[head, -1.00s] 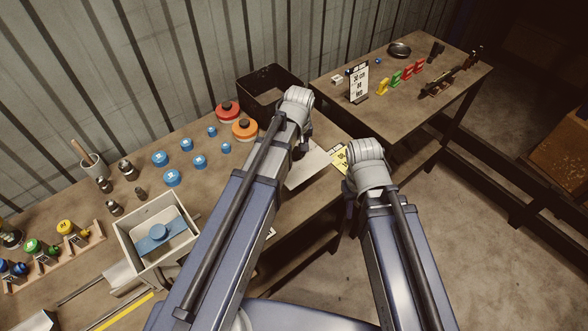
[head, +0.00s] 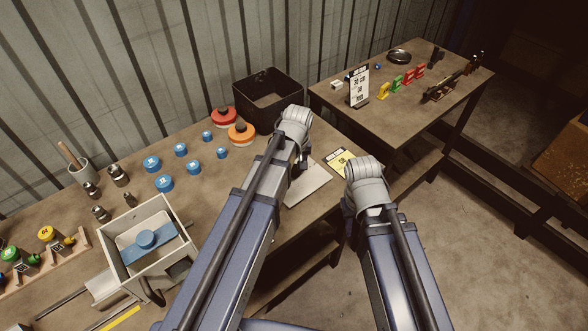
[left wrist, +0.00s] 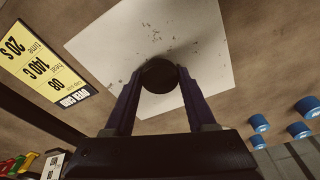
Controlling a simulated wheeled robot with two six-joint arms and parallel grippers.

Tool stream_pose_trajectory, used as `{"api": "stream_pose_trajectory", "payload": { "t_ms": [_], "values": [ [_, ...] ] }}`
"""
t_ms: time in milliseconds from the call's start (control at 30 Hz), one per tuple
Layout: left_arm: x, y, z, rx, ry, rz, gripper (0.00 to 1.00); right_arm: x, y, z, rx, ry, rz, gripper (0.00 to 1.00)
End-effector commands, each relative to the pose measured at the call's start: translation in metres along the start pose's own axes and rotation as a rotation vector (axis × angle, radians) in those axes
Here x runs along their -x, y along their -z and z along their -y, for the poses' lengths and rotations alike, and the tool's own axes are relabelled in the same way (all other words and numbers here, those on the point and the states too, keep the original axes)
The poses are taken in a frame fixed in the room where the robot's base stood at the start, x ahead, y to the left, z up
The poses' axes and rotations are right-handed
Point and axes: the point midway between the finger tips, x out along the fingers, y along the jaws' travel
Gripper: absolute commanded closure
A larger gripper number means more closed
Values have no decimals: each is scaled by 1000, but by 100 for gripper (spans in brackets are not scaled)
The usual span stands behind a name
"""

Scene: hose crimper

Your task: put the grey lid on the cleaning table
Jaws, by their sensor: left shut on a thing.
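My left gripper (left wrist: 158,85) is shut on a dark round thing (left wrist: 159,75), seen from above. It appears to be the grey lid, but its shade looks almost black. It is over a pale speckled sheet (left wrist: 190,35); whether it touches the sheet I cannot tell. The same sheet (head: 308,190) lies on the near table (head: 235,180) in the head view. There my left wrist hides most of the gripper and the lid. My right arm is at the lower right, with its gripper hidden behind the wrist. No label shows which table is the cleaning table.
A yellow card (left wrist: 42,65) lies beside the sheet. A black bin (head: 268,98), red (head: 224,117) and orange (head: 241,133) lids and several blue caps (head: 164,183) stand nearby. A white box (head: 150,240) is at left. The far table (head: 410,105) holds a sign and coloured parts.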

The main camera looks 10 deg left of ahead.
Motion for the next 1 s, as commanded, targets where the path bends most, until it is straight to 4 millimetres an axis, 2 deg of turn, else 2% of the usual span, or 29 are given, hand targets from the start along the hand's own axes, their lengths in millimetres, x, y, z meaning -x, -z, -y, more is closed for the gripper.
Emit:
{"api": "stream_pose_trajectory", "payload": {
  "t_ms": [167,200,433,767,1000],
  "values": [
    [-4,-1,0,0,0,0,100,-4,0,0,0,0,0,68],
    [-3,0,0,0,0,0,42,-3,0,0,0,0,0,68],
    [-3,0,0,0,0,0,16,-3,0,0,0,0,0,68],
    [-1,0,0,0,0,0,14,-1,0,0,0,0,0,68],
    [13,0,0,0,0,0,14,13,-1,-1,0,0,0,68]
  ]
}}
